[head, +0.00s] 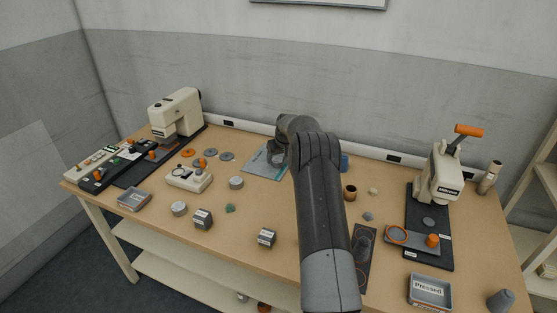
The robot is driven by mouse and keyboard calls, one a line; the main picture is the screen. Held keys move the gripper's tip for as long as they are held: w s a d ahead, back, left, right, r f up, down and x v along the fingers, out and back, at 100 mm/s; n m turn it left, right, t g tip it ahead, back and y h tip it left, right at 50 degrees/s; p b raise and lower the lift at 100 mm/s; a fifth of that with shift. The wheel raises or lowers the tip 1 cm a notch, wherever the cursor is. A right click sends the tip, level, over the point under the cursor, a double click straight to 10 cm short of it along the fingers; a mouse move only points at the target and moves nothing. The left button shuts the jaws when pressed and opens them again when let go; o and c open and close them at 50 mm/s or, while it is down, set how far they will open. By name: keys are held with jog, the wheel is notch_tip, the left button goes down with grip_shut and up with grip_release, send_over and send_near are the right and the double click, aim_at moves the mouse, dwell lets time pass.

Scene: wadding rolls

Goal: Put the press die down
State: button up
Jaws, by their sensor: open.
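My gripper (276,157) is at the end of my arm, over the light blue printed sheet (262,170) near the back middle of the table. It is open; its fingers are small and partly hidden by my own arm. I cannot see a press die between the fingers, and I cannot tell for sure which object is the die. Round grey pieces lie on the table: one (236,183) left of the sheet and one (179,208) further left. The press (441,175) with an orange handle stands on a black base (429,259) at the right.
A beige machine (176,114) stands at the back left. Two dark labelled blocks (203,219) (267,237) sit near the front edge. A tray marked "Pressed" (430,291) is at the front right. My arm crosses the middle and hides part of the table.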

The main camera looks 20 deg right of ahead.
jog(key=s+a+r, duration=0.4)
jog(key=s+r, duration=0.2)
jog(key=r, duration=0.5)
jog(key=s+a+r, duration=0.4)
jog(key=s+r, duration=0.2)
jog(key=r, duration=0.4)
jog(key=s+a+r, duration=0.4)
jog(key=s+r, duration=0.1)
jog(key=s, duration=0.2)
jog(key=s+a+r, duration=0.4)
jog(key=s+a, duration=0.1)
jog(key=s, duration=0.2)
jog(key=s+a+f, duration=0.1)
jog(key=s+a, duration=0.1)
jog(key=s, duration=0.8)
jog(key=s+a+f, duration=0.1)
jog(key=s+a, duration=0.1)
jog(key=s, duration=0.8)
jog(key=s+a+f+t, duration=0.1)
jog(key=s+a, duration=0.2)
jog(key=s, duration=0.7)
jog(key=shift+f, duration=0.35)
jog(key=shift+o, duration=0.4)
jog(key=shift+r, duration=0.1)
